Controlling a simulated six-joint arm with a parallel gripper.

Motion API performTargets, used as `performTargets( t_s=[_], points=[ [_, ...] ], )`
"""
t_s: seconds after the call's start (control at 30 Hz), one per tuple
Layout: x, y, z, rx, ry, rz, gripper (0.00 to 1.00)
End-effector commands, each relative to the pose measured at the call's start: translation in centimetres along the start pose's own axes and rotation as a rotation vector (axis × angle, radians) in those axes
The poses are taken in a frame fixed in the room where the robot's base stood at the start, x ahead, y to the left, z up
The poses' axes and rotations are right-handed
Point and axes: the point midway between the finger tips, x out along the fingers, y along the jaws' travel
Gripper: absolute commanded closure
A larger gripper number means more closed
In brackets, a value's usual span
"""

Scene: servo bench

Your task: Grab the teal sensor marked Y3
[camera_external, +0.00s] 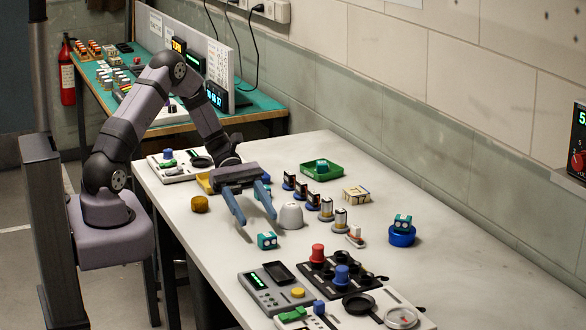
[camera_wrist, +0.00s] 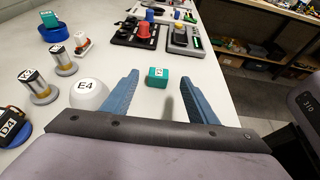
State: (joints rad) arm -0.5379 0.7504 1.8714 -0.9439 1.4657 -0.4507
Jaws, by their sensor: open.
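A small teal block (camera_external: 267,241) sits on the white table just in front of my gripper (camera_external: 256,219). In the wrist view this teal block (camera_wrist: 157,78) appears between the two blue fingers (camera_wrist: 159,73), apart from both. My gripper is open and empty, above the table. A second teal block (camera_external: 402,222) sits on a round blue stand (camera_external: 402,238); it also shows in the wrist view (camera_wrist: 49,19). A third teal block (camera_external: 322,164) is in a green tray (camera_external: 334,174). The markings on the teal blocks are too small to read, so I cannot tell which is Y3.
A white dome (camera_external: 290,216) marked E4 (camera_wrist: 88,93) stands close beside my gripper. Several cylinders on grey bases (camera_external: 340,219) stand beyond it. Control panels (camera_external: 278,290) with buttons fill the front.

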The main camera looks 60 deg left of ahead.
Motion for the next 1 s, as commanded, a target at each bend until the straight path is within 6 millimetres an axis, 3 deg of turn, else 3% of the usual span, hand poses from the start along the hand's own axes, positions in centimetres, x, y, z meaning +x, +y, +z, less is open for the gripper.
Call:
performTargets(
  t_s=[0.27, 0.63, 0.97, 1.0],
  points=[
    [0.9, 0.0, 0.0, 0.0, 0.001, -0.001, 0.47],
    [5.1, 0.1, -0.3, 0.0, 0.001, -0.001, 0.47],
    [5.5, 0.1, -0.5, 0.0, 0.002, 0.002, 0.47],
    [5.5, 0.1, -0.5, 0.0, 0.002, 0.002, 0.56]
  ],
)
